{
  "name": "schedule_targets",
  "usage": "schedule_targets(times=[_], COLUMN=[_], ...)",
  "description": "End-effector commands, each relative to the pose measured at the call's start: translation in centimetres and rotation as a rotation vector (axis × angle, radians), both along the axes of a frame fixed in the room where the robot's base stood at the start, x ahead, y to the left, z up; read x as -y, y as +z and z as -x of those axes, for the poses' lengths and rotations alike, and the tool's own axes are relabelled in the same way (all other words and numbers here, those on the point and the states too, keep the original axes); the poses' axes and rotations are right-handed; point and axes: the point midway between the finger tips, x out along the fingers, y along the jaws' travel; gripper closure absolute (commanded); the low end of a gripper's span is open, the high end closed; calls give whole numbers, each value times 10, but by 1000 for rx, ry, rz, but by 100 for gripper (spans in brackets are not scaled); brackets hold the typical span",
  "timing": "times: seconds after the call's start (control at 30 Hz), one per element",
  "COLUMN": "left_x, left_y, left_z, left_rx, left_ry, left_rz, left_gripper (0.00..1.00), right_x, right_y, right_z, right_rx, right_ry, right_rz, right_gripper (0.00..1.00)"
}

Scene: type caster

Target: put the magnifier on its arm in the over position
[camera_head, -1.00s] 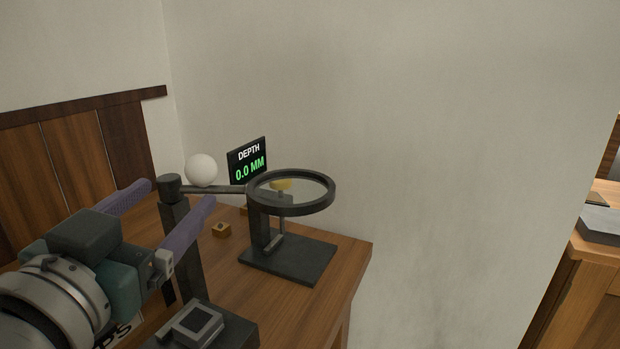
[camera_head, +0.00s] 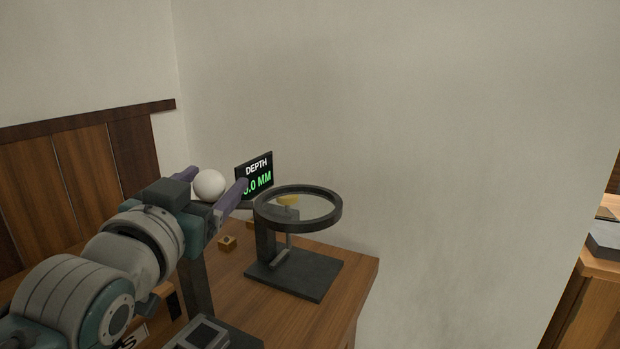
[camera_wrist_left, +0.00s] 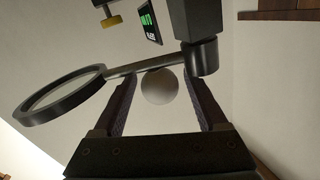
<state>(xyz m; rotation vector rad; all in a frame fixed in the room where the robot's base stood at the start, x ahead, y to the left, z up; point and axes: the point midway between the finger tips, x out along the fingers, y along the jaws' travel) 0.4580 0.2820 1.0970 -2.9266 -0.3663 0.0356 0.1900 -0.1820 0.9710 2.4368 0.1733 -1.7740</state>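The magnifier (camera_head: 298,215) is a dark ring with a clear lens on a dark swing arm. In the head view it overlaps the depth gauge stand with its yellow knob (camera_head: 288,200); I cannot tell the exact height gap. It also shows at the left of the left wrist view (camera_wrist_left: 60,95), with its arm (camera_wrist_left: 140,66) running to a pivot on a post. A white ball (camera_head: 209,185) sits by the arm and between the fingers in the wrist view (camera_wrist_left: 160,87). My left gripper (camera_head: 216,180) is open, fingers apart around the ball, contact not clear. My right gripper is not in view.
The depth display (camera_head: 257,172) stands behind the magnifier, partly covered by a finger. A small brass block (camera_head: 227,243) lies on the wooden table (camera_head: 330,315). A grey device (camera_head: 205,335) sits at the front. A wall is behind; another table is far right.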

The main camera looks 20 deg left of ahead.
Motion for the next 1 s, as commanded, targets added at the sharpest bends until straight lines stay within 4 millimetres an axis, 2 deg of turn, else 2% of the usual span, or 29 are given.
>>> schedule_targets(times=[0.07,0.63,1.0], left_x=[0,0,0], left_y=[0,0,0], left_z=[0,0,0], left_rx=[0,0,0], left_ry=[0,0,0], left_rz=[0,1,1], left_gripper=[35,99,100], right_x=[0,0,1], right_y=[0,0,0], right_z=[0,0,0], right_rx=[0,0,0], right_ry=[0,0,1], right_rz=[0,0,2], right_gripper=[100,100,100])
